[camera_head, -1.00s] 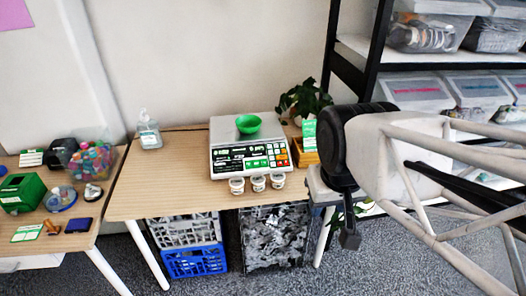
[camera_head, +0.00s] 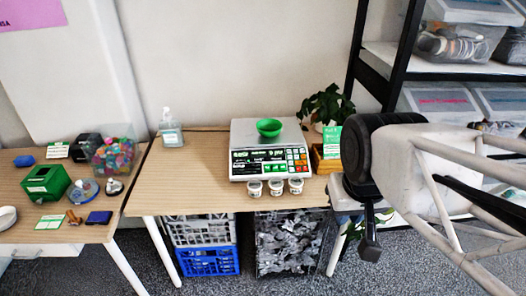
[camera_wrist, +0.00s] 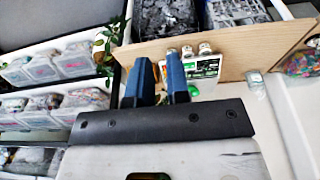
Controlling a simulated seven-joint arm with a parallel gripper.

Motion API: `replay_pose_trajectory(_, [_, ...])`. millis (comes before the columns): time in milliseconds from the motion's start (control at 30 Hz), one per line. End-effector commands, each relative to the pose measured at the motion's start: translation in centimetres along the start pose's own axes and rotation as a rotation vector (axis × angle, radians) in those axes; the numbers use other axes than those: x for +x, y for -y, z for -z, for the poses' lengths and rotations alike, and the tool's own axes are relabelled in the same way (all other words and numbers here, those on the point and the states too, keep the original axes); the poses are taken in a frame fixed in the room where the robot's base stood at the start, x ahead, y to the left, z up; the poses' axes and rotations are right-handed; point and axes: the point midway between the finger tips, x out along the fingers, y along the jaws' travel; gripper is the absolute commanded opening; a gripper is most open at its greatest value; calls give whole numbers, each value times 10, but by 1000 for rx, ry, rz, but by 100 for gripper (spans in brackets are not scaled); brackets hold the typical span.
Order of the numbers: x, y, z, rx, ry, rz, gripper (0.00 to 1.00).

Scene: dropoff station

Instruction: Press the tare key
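A white counting scale (camera_head: 240,169) stands on the wooden table with a green bowl (camera_head: 269,128) on its pan. Its front panel has a dark display strip and, at the right, a keypad (camera_head: 297,160) with orange, red and green keys. Key labels are too small to read, so I cannot single out the tare key. My gripper (camera_head: 370,248) hangs empty to the right of the table, well away from the scale. In the wrist view its two blue fingers (camera_wrist: 160,72) stand apart. The scale (camera_wrist: 206,68) shows beyond them, upside down and partly hidden.
Several small tubs (camera_head: 275,187) stand in front of the scale. A wooden box with a green card (camera_head: 331,142) and a plant (camera_head: 325,103) are right of it. A sanitizer bottle (camera_head: 171,130) stands left. A black-framed shelf (camera_head: 384,78) rises at the right.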

Motion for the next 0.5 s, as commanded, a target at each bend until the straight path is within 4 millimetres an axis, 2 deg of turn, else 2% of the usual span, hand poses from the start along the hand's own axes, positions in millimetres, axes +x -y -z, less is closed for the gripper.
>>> replay_pose_trajectory(33, [0,0,0,0,0,0,9])
replay_pose_trajectory(100, [0,0,0,0,0,0,0])
replay_pose_trajectory(500, [0,0,0,0,0,0,0])
